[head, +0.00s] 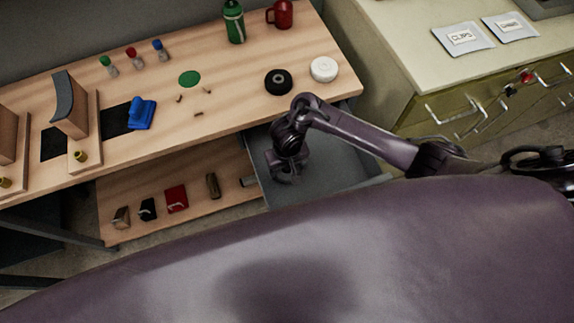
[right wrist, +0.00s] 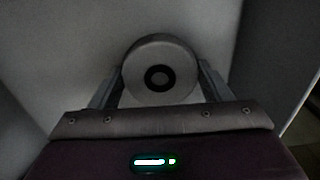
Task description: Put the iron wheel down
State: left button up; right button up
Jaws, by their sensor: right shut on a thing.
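The iron wheel (right wrist: 176,58) is a grey disc with a dark hub in the right wrist view. It sits between the two fingers of my right gripper (right wrist: 160,80), which is shut on it. In the head view my right gripper (head: 284,172) points down over the grey open drawer (head: 330,168) at the right end of the workbench. The wheel cannot be made out there, as the gripper hides it. A pale grey surface lies behind the wheel in the wrist view; whether the wheel touches it cannot be told. My left gripper is not in view.
The wooden workbench (head: 225,115) carries a black wheel (head: 278,81), a white wheel (head: 323,69), a green bottle (head: 234,22) and a red mug (head: 280,14). A lower shelf (head: 150,225) holds several small items. A drawer cabinet (head: 440,85) stands to the right.

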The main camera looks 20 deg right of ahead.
jog(key=o, duration=1.4)
jog(key=shift+f, duration=0.1)
jog(key=shift+o, duration=0.2)
notch_tip(320, 180, up, 12)
jog(key=p, duration=0.7)
jog(key=shift+r+p, duration=0.2)
jog(key=shift+p, duration=0.1)
